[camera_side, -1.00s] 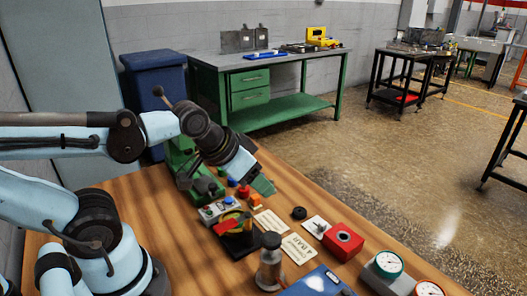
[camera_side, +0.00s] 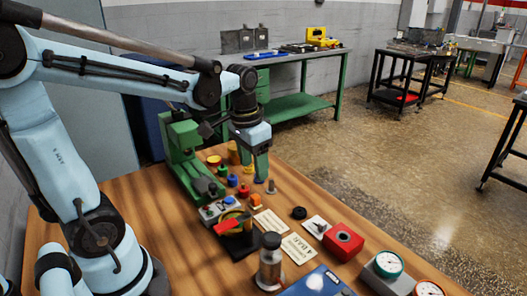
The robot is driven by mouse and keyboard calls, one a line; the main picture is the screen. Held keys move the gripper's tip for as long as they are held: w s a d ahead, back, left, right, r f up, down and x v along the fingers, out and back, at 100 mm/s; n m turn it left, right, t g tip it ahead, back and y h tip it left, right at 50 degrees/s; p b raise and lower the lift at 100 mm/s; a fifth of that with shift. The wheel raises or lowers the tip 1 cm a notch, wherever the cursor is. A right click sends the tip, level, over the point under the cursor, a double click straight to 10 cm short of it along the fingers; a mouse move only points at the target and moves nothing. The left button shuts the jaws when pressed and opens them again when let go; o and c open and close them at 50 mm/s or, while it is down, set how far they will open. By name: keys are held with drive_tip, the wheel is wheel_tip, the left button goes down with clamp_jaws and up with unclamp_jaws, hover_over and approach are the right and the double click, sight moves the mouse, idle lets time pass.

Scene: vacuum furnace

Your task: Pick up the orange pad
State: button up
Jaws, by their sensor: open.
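A small orange block (camera_side: 256,201), the likeliest orange pad, sits on the wooden table just behind a white label card. My gripper (camera_side: 260,174) points straight down with its green fingers, behind and above the orange block and apart from it. The fingers overlap in this view, so the gap between them is hard to see; I see nothing held. A small blue and yellow piece (camera_side: 258,181) shows right at the fingertips; I cannot tell if they touch it.
Red (camera_side: 244,190), blue (camera_side: 232,180) and green (camera_side: 222,171) knobs stand left of the block. A grey peg (camera_side: 271,186) stands to its right. A green machine (camera_side: 185,155) is at the left.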

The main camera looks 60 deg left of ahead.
sight(254, 197)
drive_tip(key=shift+g, duration=0.7)
drive_tip(key=f, duration=0.2)
drive_tip(key=a+f, duration=0.1)
drive_tip(key=f, duration=0.2)
drive_tip(key=w+a+f, duration=0.1)
drive_tip(key=f, duration=0.6)
drive_tip(key=shift+w+a, duration=0.3)
drive_tip(key=shift+f, duration=0.5)
clamp_jaws()
